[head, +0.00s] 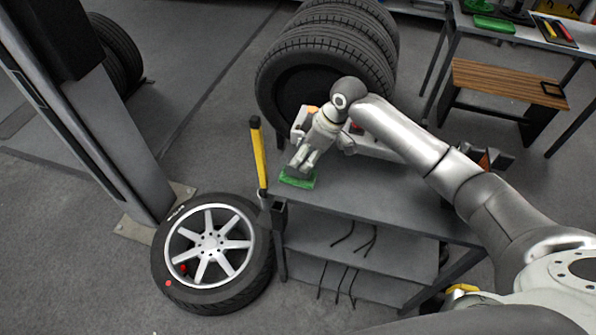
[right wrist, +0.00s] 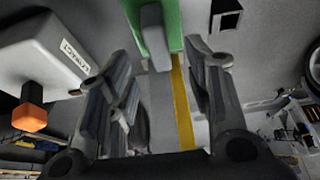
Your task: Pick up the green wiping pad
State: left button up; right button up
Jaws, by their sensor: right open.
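The green wiping pad (head: 297,179) lies at the left end of the grey cart top in the head view. In the right wrist view the green pad (right wrist: 173,22) shows at the top, with a grey grip (right wrist: 154,38) on it. My right gripper (head: 301,163) is just above the pad, pointing down at it, and hides part of it. In the right wrist view its fingers (right wrist: 160,62) are apart, with the grey grip between their tips. I cannot tell whether they touch it. My left gripper is not in view.
A yellow bar (head: 259,157) stands at the cart's left corner, close to the gripper. A white box (right wrist: 48,58) with an orange part (right wrist: 29,117) is beside the gripper. A wheel (head: 211,246) lies on the floor, and stacked tires (head: 318,62) stand behind the cart (head: 385,203).

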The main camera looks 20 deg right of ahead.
aim_at(298, 171)
jog(key=shift+w+a+f+p, duration=0.1)
jog(key=shift+a+f+p, duration=0.2)
jog(key=shift+f, duration=0.25)
jog(key=p+x, duration=0.1)
jog(key=x, duration=0.3)
jog(key=shift+w+d+f, duration=0.1)
jog(key=shift+f, duration=0.1)
grip_shut()
jog(key=shift+r, duration=0.1)
